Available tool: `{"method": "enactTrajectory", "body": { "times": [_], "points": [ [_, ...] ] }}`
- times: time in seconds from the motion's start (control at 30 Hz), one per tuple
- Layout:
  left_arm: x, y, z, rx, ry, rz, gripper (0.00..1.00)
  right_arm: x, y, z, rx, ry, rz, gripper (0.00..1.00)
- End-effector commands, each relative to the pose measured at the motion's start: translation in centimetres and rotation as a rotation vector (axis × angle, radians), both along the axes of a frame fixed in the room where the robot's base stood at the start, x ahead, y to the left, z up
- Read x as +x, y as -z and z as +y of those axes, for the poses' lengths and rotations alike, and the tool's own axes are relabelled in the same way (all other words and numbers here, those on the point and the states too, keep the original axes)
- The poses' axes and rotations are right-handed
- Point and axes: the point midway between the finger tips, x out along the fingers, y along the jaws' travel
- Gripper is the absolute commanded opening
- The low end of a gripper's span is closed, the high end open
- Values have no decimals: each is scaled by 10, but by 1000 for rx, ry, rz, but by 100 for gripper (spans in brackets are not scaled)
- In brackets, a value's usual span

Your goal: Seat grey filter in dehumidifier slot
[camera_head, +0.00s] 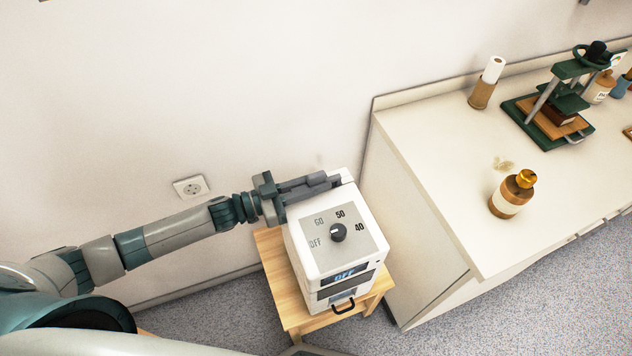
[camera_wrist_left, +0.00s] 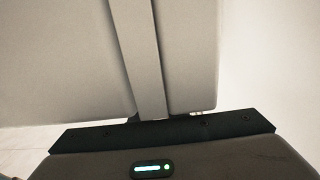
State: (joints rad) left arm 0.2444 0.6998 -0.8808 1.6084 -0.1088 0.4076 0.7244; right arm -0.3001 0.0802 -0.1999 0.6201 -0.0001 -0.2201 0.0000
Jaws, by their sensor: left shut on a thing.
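The dehumidifier (camera_head: 322,252) is a white box with a dial on its sloping grey top panel, an OFF display and a black front handle. It stands on a small wooden stool. My left gripper (camera_head: 326,183) reaches in from the left along the back edge of its top. It is shut on what seems to be the grey filter, hard to tell from the grey fingers. The slot is hidden, so I cannot tell how far in the filter is. In the left wrist view, pale panels and a narrow grey strip fill the space ahead of the gripper. My right gripper is out of view.
The wooden stool (camera_head: 291,312) stands close to a white counter (camera_head: 425,160) on the right. The counter holds a brown bottle (camera_head: 511,195), a paper roll (camera_head: 486,83) and a green press (camera_head: 560,95). A wall socket (camera_head: 191,188) is behind my left arm.

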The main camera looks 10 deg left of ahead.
Motion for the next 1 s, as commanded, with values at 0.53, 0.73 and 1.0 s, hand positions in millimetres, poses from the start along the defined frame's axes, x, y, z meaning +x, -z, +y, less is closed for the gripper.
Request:
{"method": "enactTrajectory", "body": {
  "times": [0.53, 0.73, 1.0],
  "points": [
    [-1, 3, 1, 2, 0, 1, 35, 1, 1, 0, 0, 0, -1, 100],
    [-8, 4, 12, 2, 0, 1, 35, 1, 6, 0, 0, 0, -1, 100],
    [-32, 5, 47, 2, 0, 2, 35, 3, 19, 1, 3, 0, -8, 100]
  ]
}}
